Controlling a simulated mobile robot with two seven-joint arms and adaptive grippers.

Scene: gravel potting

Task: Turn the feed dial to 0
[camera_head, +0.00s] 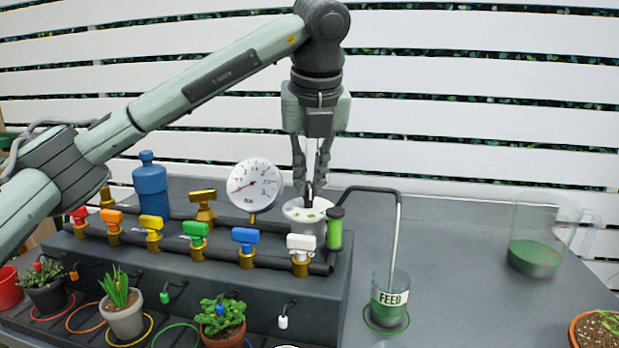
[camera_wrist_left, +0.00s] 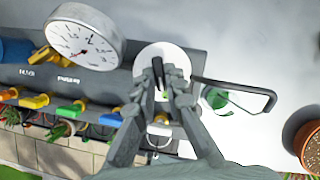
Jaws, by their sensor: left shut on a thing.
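The feed dial (camera_head: 295,213) is a white disc with green marks on top of the dark grey bench block, near its right end. My left gripper (camera_head: 311,182) points straight down over it, shut on the dark knob at the dial's middle. In the left wrist view the fingertips (camera_wrist_left: 161,82) sit over the white dial face (camera_wrist_left: 148,55) and hide most of the knob. I cannot read the dial's setting. A beaker labelled FEED (camera_head: 390,298) with green liquid stands under the bent outlet pipe (camera_head: 396,235). My right gripper is not in view.
A round pressure gauge (camera_head: 254,186) stands left of the dial. Several coloured valve handles, including a white one (camera_head: 300,242), line the block's pipe. A green vial (camera_head: 335,232) is close right of the dial.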

